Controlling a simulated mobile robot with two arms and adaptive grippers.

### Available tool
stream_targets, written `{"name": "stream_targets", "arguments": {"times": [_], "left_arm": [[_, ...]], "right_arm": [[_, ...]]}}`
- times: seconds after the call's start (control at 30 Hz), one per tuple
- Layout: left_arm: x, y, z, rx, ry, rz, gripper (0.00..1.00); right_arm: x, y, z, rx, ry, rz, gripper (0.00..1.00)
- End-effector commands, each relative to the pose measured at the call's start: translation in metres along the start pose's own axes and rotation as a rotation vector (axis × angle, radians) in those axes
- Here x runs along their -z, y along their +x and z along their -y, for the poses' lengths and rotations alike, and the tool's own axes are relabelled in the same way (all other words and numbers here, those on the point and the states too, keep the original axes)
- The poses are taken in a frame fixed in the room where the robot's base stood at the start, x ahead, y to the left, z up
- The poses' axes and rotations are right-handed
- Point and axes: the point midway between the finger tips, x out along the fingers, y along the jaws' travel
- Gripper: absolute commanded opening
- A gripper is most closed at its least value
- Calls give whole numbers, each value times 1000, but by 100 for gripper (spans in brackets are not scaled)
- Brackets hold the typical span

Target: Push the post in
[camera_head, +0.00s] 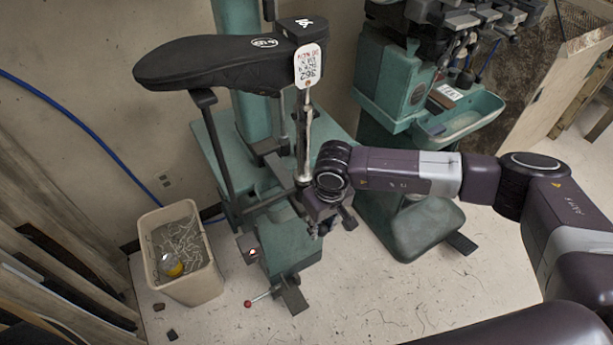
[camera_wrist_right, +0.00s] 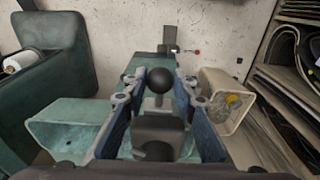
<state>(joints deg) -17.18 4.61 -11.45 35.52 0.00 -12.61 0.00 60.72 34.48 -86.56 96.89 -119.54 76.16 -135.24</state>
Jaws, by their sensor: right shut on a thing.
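A black ball knob on a short grey stem (camera_wrist_right: 155,84) sits between the fingers of my right gripper (camera_wrist_right: 155,105) in the right wrist view. The fingers are closed in on it from both sides. In the head view my right gripper (camera_head: 322,218) points down at the green machine (camera_head: 285,245), and the knob is hidden there. A bright metal post (camera_head: 304,130) stands upright behind the wrist, under the black sole-shaped arm (camera_head: 220,64); its lower end is partly covered by my wrist. I cannot tell whether the knob belongs to this post. My left gripper is not in view.
A beige bin (camera_head: 182,255) with scraps stands left of the machine. A red-tipped lever (camera_head: 262,297) sticks out at the machine's foot. A second green machine (camera_head: 410,110) stands to the right. A white tag (camera_head: 308,66) hangs from the arm. The front floor is mostly clear.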

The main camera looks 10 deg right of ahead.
Motion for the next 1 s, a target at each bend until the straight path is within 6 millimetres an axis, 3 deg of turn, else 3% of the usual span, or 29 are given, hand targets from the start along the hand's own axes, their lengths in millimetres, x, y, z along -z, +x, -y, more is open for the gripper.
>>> {"name": "stream_targets", "arguments": {"times": [1.0], "left_arm": [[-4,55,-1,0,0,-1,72]], "right_arm": [[65,8,-1,-2,1,-9,0]]}}
